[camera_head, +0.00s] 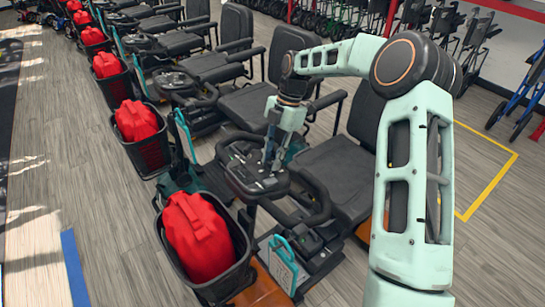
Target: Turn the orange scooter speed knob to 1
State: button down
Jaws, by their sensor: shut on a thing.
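The orange scooter is the nearest in the row. Its orange body (262,290) shows low by the front basket, and its dark seat (340,165) is on the right. Its control console (238,172) faces up within the black handlebar loop. My gripper (270,168) points down onto this console with its fingertips at the panel. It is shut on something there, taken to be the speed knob. The knob and its number marks are hidden by the fingers or too small to read.
More scooters with similar baskets line up behind, close together. Grey wood floor (95,180) is clear on the left. A yellow floor line (490,185) is at right.

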jog(key=c, duration=1.6)
grip_release()
jog(key=v, duration=1.2)
jog(key=shift+r, duration=0.1)
